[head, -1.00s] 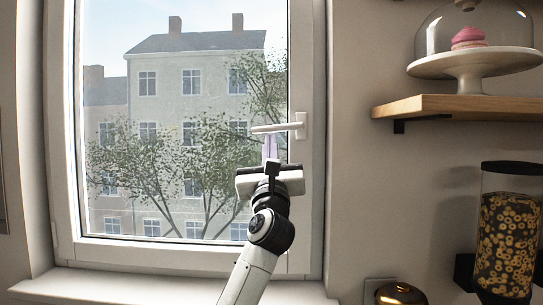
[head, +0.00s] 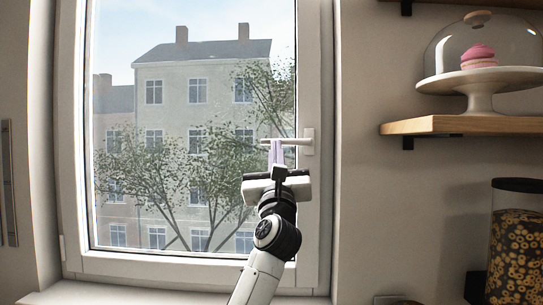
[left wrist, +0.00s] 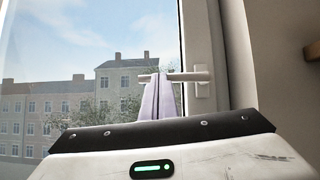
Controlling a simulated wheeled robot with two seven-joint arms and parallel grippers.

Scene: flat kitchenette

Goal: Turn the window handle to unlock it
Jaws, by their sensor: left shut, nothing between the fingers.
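The white window handle (head: 298,141) sits on the right side of the window frame. Its lever lies about level and points left from its base plate (head: 309,147). My left gripper (head: 277,144) comes up from below, with its pale lilac fingers at the left part of the lever. The fingers are shut and hold nothing. In the left wrist view the lever (left wrist: 188,76) runs across the upper ends of the fingers (left wrist: 159,88). I cannot tell whether they touch it. My right gripper is not in view.
The window pane (head: 190,110) is closed in its white frame. Right of it, a wooden shelf (head: 460,125) carries a cake stand with a glass dome (head: 480,60). A cereal jar (head: 515,235) stands below. The wall between window and shelf is clear.

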